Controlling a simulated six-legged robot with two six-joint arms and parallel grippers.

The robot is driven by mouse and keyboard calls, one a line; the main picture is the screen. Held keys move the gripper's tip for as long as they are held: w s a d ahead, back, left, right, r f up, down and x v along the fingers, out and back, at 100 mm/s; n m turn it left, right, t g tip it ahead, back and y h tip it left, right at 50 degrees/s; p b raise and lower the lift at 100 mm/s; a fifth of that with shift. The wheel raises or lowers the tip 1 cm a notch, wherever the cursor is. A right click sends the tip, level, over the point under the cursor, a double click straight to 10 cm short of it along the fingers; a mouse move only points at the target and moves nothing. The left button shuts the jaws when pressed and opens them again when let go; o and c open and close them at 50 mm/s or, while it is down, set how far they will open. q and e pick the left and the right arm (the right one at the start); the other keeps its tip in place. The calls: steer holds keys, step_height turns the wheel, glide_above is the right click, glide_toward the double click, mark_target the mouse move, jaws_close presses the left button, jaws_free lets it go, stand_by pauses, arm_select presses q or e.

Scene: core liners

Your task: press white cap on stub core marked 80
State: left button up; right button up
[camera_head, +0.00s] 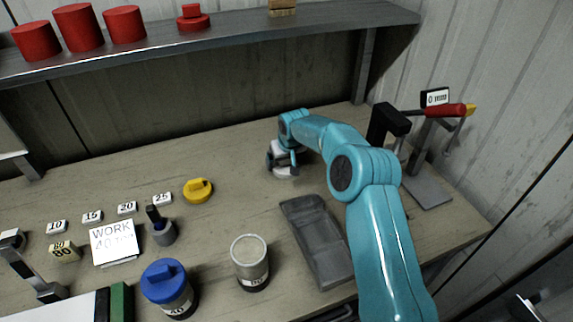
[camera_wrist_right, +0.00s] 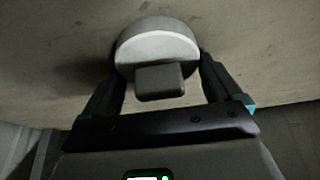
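The white cap (camera_head: 283,172) lies on the bench toward the back middle. In the right wrist view the white cap (camera_wrist_right: 158,48) shows as a round disc with a square grip block facing me. My right gripper (camera_head: 285,158) is at the cap. Its fingers (camera_wrist_right: 160,88) stand apart on either side of the grip block, with visible gaps. An open-topped pale grey core (camera_head: 250,262) stands upright at the front middle; its label is too small to read surely. A yellow tag marked 80 (camera_head: 64,252) lies at the left. My left gripper is not in view.
A blue-capped core (camera_head: 168,285) stands left of the grey core. A yellow cap (camera_head: 198,190) and a work card (camera_head: 114,242) lie left. A red-handled press (camera_head: 425,185) stands right. Red cylinders (camera_head: 78,27) line the shelf.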

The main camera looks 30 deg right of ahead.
steer(key=c, duration=0.4)
steer(key=shift+r+p, duration=1.85)
steer(key=shift+r, duration=1.2)
